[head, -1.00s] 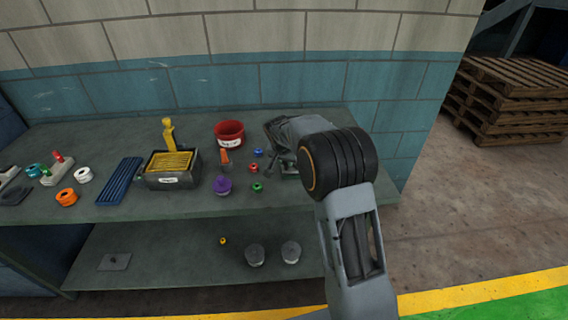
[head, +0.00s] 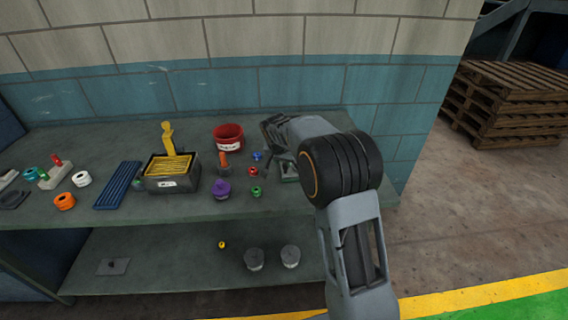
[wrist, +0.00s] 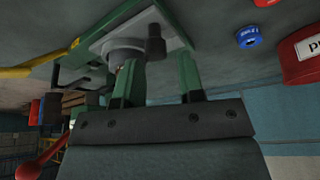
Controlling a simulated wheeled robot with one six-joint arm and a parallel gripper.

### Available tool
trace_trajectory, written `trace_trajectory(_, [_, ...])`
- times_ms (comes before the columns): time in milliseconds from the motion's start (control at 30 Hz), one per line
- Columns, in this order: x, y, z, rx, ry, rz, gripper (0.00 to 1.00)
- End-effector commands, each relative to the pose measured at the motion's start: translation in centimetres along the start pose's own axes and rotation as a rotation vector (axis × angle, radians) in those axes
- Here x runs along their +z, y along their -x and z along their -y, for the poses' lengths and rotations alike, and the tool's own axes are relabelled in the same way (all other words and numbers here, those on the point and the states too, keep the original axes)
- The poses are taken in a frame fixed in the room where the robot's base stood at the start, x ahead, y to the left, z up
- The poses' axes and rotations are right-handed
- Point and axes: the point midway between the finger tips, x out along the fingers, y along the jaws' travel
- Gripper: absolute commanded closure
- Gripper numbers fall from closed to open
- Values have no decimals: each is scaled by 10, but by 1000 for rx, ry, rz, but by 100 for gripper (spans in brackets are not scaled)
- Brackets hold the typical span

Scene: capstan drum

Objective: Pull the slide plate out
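My gripper (wrist: 158,68) points at a fixture in the wrist view. Its two dark green fingers are apart, with a gap between them. Beyond the fingertips is a light grey plate (wrist: 172,32), which looks like the slide plate, on a green frame. A grey round drum (wrist: 120,48) and a short black post (wrist: 155,46) stand by the plate, close to the fingertips; contact cannot be told. In the head view the fixture (head: 289,172) shows at the bench's right end, mostly hidden behind my arm. The fingertips are hidden there.
The fixture has a yellow handle (wrist: 22,71) and a red-ended lever (wrist: 35,168). A red bucket (head: 229,137), small coloured rings, a purple knob (head: 221,190) and a black box with yellow slats (head: 171,181) stand left on the bench (head: 300,209). A wall is close behind.

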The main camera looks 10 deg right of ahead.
Motion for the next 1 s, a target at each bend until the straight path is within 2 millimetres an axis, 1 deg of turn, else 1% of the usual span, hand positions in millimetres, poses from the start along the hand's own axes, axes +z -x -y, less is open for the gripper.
trace_trajectory(33, [0, 11, 1, -3, 0, -4, 64])
trace_trajectory(200, [0, 47, 1, -5, -1, -4, 64])
trace_trajectory(400, [0, 83, 1, -4, 1, -3, 64])
trace_trajectory(500, [0, 96, 2, -3, 2, -2, 64])
trace_trajectory(700, [1, 111, 1, -2, 1, 0, 64])
trace_trajectory(1000, [1, 114, 1, -1, 1, 1, 64])
